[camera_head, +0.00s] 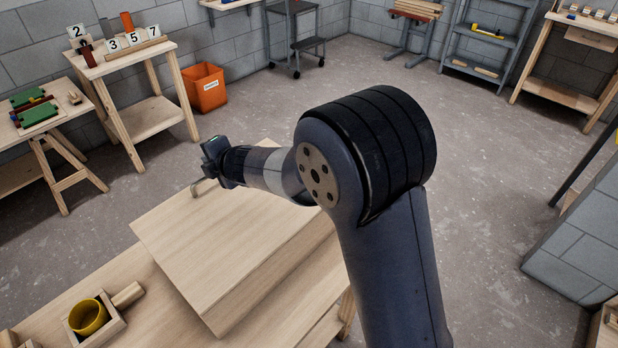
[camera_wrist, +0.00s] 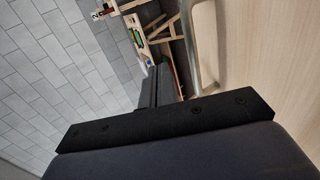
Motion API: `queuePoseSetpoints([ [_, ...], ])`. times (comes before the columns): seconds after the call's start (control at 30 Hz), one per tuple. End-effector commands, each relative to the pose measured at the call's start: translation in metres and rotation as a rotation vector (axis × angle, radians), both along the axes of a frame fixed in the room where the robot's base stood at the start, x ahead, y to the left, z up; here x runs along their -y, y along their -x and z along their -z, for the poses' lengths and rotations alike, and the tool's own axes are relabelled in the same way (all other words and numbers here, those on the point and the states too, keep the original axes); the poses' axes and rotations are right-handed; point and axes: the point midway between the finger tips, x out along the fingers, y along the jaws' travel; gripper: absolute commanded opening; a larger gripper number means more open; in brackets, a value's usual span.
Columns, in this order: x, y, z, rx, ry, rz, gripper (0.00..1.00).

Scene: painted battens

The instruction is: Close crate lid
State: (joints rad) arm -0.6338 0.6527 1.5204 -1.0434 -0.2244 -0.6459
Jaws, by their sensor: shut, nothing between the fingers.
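The crate (camera_head: 285,273) is a pale wooden box on the workbench in the head view. Its lid (camera_head: 220,235) is a broad pale panel over the top, lying flat or nearly so; I cannot tell whether a gap is left under it. A bent metal handle (camera_head: 198,188) sticks out at the lid's far left edge. In the wrist view the handle (camera_wrist: 188,45) curves along the edge of the lid (camera_wrist: 270,75). My gripper (camera_head: 208,158) is shut and empty, just above and beside the handle; contact cannot be told. Its dark fingers (camera_wrist: 158,85) show in the wrist view.
A yellow cup (camera_head: 88,316) sits in a small wooden box on the bench (camera_head: 150,300), left of the crate. Beyond stand a table with number cards (camera_head: 133,40), an orange bin (camera_head: 204,88) and a trestle table with green pieces (camera_head: 38,115). The floor behind is open.

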Motion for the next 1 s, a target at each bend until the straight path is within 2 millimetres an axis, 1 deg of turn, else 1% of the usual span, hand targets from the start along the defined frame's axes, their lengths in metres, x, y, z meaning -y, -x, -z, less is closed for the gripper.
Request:
queuePoseSetpoints([
  [0.03, -0.001, 0.000, 0.006, -0.001, 0.000, 0.000, 0.00],
  [0.1, -0.001, -0.001, 0.011, -0.001, 0.000, 0.000, 0.00],
  [0.4, -0.002, -0.002, 0.024, 0.000, 0.000, 0.000, 0.00],
  [0.87, -0.002, -0.002, 0.025, 0.000, 0.000, 0.000, 0.00],
  [1.0, -0.003, -0.001, 0.021, 0.000, 0.000, 0.000, 0.00],
])
